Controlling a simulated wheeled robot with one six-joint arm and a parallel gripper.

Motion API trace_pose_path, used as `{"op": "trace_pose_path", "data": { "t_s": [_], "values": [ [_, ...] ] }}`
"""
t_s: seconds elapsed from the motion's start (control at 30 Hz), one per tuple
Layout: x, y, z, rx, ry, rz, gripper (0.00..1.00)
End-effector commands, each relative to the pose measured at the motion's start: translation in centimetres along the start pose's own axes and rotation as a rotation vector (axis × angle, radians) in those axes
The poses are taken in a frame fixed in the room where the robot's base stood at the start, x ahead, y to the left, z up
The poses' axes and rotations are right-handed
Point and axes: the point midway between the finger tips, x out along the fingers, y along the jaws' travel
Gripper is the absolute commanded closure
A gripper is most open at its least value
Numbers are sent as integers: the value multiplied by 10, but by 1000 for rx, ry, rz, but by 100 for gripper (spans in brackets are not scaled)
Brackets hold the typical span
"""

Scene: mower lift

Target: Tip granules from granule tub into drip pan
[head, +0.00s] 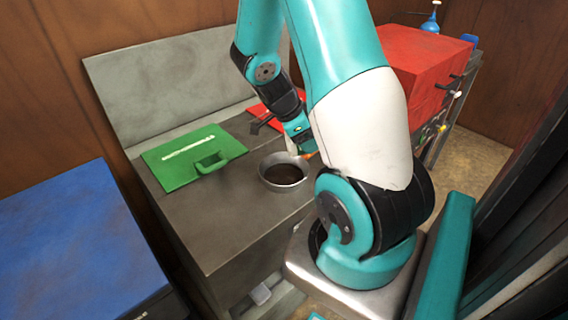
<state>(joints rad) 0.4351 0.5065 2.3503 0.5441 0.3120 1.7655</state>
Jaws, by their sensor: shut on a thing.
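A round grey metal pan, which looks like the drip pan (270,183), stands on the grey bench top below my gripper. Its inside is dark; I cannot tell whether that is oil, granules or shade. My gripper (299,144) hangs just above the pan's far right rim, fingers pointing down. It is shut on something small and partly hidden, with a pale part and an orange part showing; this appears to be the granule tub. My own upper arm covers its right side. I cannot see its opening, its tilt or any granules falling.
A green board with a handle (180,172) lies left of the pan on the bench (215,235). A red flat thing (262,114) lies behind. A red toolbox (415,65) stands right, and a blue-topped box (65,245) left. The bench's front left is clear.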

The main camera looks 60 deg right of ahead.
Motion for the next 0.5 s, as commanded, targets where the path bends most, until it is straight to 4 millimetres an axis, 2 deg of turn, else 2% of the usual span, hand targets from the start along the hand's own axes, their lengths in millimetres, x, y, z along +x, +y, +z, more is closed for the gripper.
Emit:
{"op": "trace_pose_path", "data": {
  "t_s": [0.5],
  "values": [
    [-4, -1, 2, -7, 70, -4, 57]
  ]
}}
